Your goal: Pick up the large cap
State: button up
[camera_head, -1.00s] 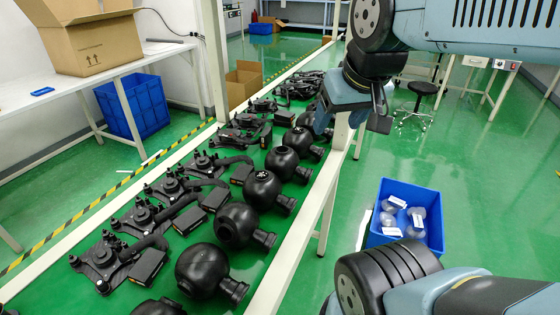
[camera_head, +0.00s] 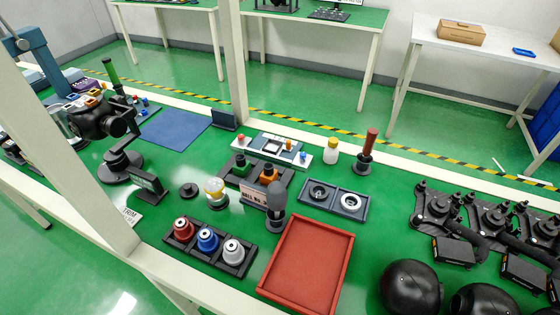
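Several parts on the green bench could be caps, and I cannot tell which is the large cap. A black two-place tray (camera_head: 336,194) holds two round ring-like parts, one dark (camera_head: 319,192) and one silver (camera_head: 350,201). A small black disc (camera_head: 189,190) lies left of a clear and yellow dome (camera_head: 215,192). My gripper is not in view.
An empty red tray (camera_head: 307,265) lies right of the rack. A gimbal camera (camera_head: 112,130) stands at left. Black spheres (camera_head: 411,287) and gimbal parts (camera_head: 440,215) fill the right. White posts (camera_head: 233,60) rise from the bench edges. A blue mat (camera_head: 176,129) lies clear.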

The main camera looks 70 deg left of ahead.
aim_at(188, 191)
jog(key=u, duration=0.2)
jog(key=i, duration=0.15)
jog(key=u, duration=3)
jog(key=k, duration=0.75)
jog(key=u, duration=0.25)
jog(key=i, duration=0.7)
jog(key=z, duration=0.2)
